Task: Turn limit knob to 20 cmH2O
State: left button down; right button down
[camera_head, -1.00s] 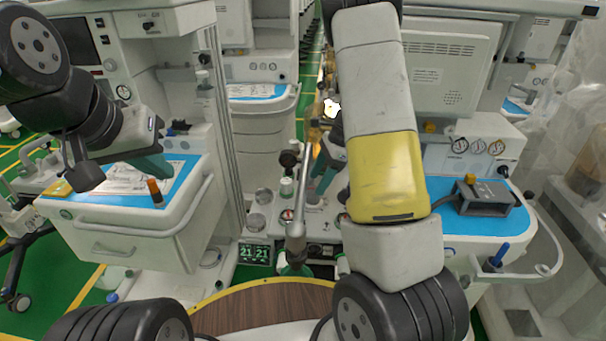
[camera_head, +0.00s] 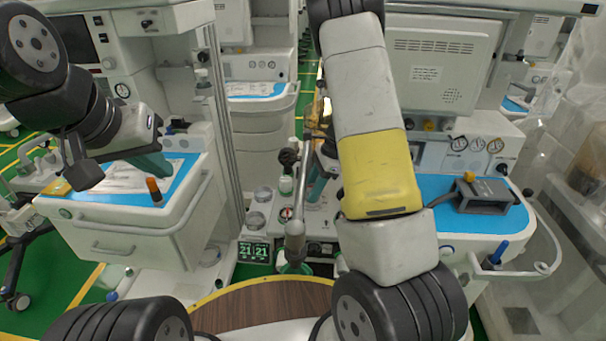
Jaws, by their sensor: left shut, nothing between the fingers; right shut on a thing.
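My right gripper (camera_head: 315,183) reaches down to the middle machine's breathing unit, right of the silver post. Its teal fingers are shut on a small part that looks to be the limit knob. The knob is hidden by the fingers and arm, so its scale and setting cannot be read. A black round knob (camera_head: 288,157) on a white body stands just left of the fingers. My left gripper (camera_head: 158,168) is shut and empty over the left cart's blue top.
A silver post (camera_head: 295,230) stands before the unit, close to my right arm. A grey device (camera_head: 482,193) lies on the right cart's blue top. An orange-capped bottle (camera_head: 154,190) stands at left.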

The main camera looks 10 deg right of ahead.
jog(key=c, duration=2.2)
grip_release()
jog(key=shift+m, duration=0.3)
jog(key=c, duration=2.2)
grip_release()
jog(key=shift+m+t, duration=0.6)
jog(key=shift+m, duration=0.8)
jog(key=shift+m+t, duration=0.6)
jog(key=shift+m, duration=0.8)
jog(key=c, duration=2.2)
grip_release()
jog(key=c, duration=2.2)
grip_release()
jog(key=c, duration=0.8)
grip_release()
jog(key=shift+h, duration=0.3)
jog(key=shift+v, duration=3.9)
